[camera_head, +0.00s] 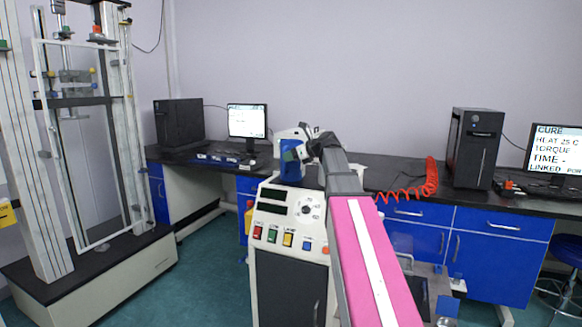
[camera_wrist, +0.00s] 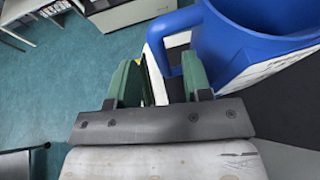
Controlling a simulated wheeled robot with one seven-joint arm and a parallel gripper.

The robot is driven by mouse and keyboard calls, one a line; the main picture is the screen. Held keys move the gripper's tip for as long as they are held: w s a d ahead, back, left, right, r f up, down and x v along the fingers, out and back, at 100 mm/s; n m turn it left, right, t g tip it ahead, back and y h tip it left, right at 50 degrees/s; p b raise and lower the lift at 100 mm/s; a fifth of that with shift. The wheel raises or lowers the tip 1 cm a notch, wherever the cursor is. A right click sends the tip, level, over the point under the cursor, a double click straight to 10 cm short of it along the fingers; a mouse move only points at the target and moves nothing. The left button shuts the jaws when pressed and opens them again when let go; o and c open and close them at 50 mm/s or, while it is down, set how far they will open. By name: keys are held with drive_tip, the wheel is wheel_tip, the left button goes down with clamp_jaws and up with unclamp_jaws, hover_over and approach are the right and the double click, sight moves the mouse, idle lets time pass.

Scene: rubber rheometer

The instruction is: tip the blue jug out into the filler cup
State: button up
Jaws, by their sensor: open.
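The blue jug (camera_head: 291,161) stands at the top of the white machine, with a pale label on its side. In the wrist view the jug (camera_wrist: 235,42) fills the upper right, its handle (camera_wrist: 160,42) toward the left. My gripper (camera_wrist: 160,78) is open, with two green fingers. The handle shows between and just past the fingertips; I cannot tell whether they touch it. In the head view the dark end of my arm is beside the jug and the fingers are hard to make out. I cannot pick out the filler cup.
The white machine (camera_head: 270,208) has a panel of coloured buttons and a dial. A black bench with blue drawers (camera_head: 420,214), monitors and computer towers runs behind it. A red coiled cable (camera_head: 408,190) lies on the bench. A tall test frame (camera_head: 90,238) stands left; green floor between is clear.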

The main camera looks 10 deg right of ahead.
sight(284, 170)
drive_tip(key=x, duration=0.4)
clamp_jaws()
idle(1.4)
